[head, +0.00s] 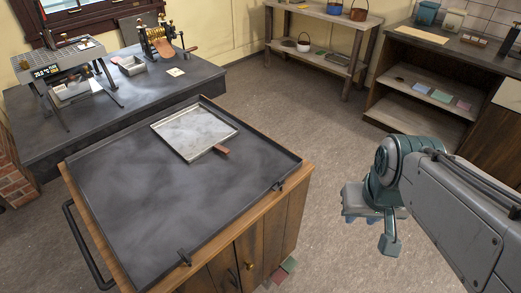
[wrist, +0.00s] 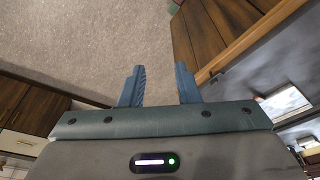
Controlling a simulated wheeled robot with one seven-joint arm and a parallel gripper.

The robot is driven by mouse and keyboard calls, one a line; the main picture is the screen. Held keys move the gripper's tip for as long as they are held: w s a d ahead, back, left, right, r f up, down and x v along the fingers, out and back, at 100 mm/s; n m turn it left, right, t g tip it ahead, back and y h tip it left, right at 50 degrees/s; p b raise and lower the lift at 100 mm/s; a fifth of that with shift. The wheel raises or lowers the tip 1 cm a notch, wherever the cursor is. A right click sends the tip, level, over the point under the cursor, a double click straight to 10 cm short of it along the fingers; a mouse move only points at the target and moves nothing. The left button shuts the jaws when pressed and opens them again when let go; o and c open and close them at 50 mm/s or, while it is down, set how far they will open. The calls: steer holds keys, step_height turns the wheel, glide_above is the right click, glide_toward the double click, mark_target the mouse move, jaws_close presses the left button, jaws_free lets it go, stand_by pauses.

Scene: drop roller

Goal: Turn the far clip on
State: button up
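Two small dark clips sit on the right-hand edge of the cart's dark top (head: 130,200) in the head view. The far clip (head: 277,187) is near the cart's right corner, and the near clip (head: 184,257) is by the front corner. I cannot tell from their small size how each is turned. My gripper (wrist: 159,83) is open, its two blue fingers apart with nothing between them. In the head view my arm's end hangs over the floor, to the right of the cart and apart from it.
A metal tray (head: 190,135) with a brown tab lies on the cart top. A dark bench (head: 185,95) with a brass roller device (head: 160,42) stands behind. Shelves (head: 420,98) stand at the right. A reddish and green object lies by the cart's foot. Floor between cart and shelves is clear.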

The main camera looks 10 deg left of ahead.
steer(key=w+a+r+n+p, duration=0.2)
steer(key=w+n, duration=0.4)
steer(key=n+g+p, duration=0.3)
steer(key=n+p, duration=0.2)
steer(key=n, duration=1.7)
glide_above(282, 179)
step_height(282, 179, down, 8)
steer(key=f, duration=0.1)
step_height(282, 179, down, 13)
steer(key=shift+p, duration=0.6)
jaws_close()
